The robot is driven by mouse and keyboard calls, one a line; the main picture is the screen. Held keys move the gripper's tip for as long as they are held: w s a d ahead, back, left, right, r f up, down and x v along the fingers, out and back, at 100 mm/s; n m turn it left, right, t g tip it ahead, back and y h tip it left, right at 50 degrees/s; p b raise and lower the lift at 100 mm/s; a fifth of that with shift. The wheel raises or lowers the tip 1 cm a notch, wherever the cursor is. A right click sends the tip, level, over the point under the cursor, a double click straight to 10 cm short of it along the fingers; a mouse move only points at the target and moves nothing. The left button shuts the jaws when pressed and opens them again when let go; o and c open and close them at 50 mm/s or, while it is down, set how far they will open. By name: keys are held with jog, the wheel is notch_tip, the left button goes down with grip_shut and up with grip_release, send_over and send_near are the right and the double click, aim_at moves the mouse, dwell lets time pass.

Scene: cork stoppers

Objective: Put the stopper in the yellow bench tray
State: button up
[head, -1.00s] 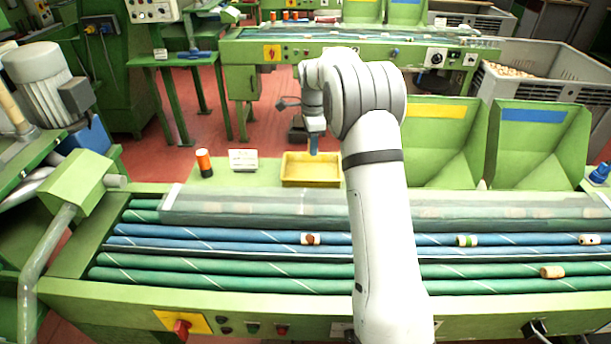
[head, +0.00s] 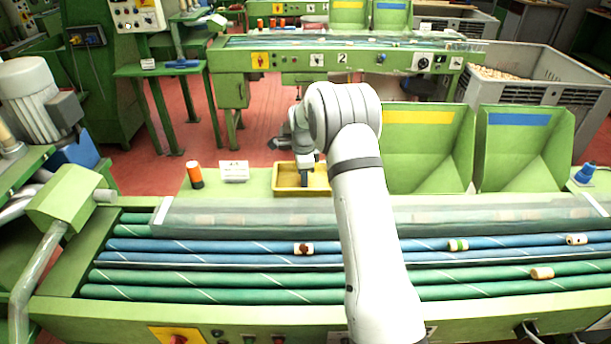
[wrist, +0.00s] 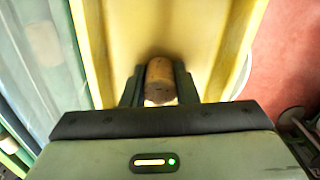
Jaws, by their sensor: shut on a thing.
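The yellow bench tray (head: 288,181) sits on the green bench behind the rollers in the head view. My gripper (head: 305,180) points down into the tray's right part. In the wrist view my gripper (wrist: 157,88) is shut on a brown cork stopper (wrist: 159,72), with a finger on each side of it. The tray's yellow floor (wrist: 150,25) lies beyond the stopper, with a dark shadow close around it. I cannot tell whether the stopper touches the floor.
An orange and black cylinder (head: 195,175) and a white card (head: 234,171) stand left of the tray. Green hoppers (head: 425,150) stand to its right. Several stoppers, one at the left (head: 303,249), lie on the rollers in front. A clear cover (head: 240,213) spans the rear rollers.

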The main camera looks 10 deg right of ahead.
jog(key=shift+f, duration=0.25)
jog(key=o, duration=0.9)
jog(key=shift+r, duration=0.1)
